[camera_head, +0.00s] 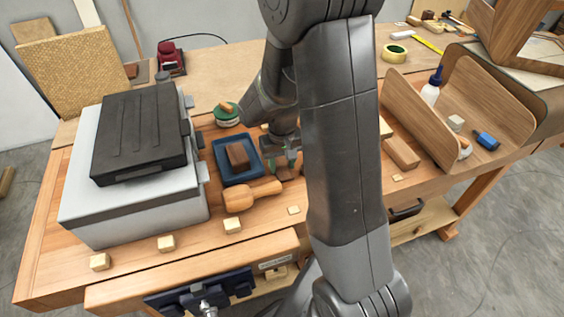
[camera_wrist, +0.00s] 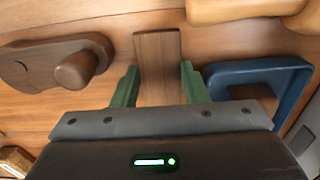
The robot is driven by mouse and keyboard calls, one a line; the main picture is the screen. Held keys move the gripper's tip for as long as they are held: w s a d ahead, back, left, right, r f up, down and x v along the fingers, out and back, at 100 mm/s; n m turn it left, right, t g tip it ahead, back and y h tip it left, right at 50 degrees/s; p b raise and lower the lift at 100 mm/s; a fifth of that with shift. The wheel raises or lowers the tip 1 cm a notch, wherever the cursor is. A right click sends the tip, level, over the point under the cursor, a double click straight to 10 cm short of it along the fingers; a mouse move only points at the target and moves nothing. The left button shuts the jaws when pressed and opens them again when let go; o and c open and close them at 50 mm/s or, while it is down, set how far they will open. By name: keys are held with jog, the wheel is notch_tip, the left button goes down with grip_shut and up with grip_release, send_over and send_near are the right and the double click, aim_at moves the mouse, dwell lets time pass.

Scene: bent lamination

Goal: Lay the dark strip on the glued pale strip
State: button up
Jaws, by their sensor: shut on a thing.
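My gripper (camera_wrist: 158,78) has its green fingers on either side of a dark brown wooden strip (camera_wrist: 158,55) and is shut on it. The strip extends away from the fingers over the bench top; I cannot tell whether it touches the bench. In the head view my gripper (camera_head: 283,158) is low over the bench, just right of the blue tray, partly hidden by my arm. A brown patch below the fingers there is too small to identify. I cannot make out the glued pale strip in either view; my arm hides part of the bench.
A blue tray (camera_head: 222,150) holding a brown block (camera_head: 238,156) and an orange-brown wooden tool (camera_head: 253,195) lie close by. A brown knobbed tool (camera_wrist: 55,62) lies left in the wrist view. A grey-and-black machine (camera_head: 140,150) stands left; curved wooden shells (camera_head: 430,105) stand right.

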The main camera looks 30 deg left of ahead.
jog(key=shift+f, duration=0.2)
jog(key=o, duration=1)
jog(key=shift+c, duration=0.2)
jog(key=shift+r, duration=0.1)
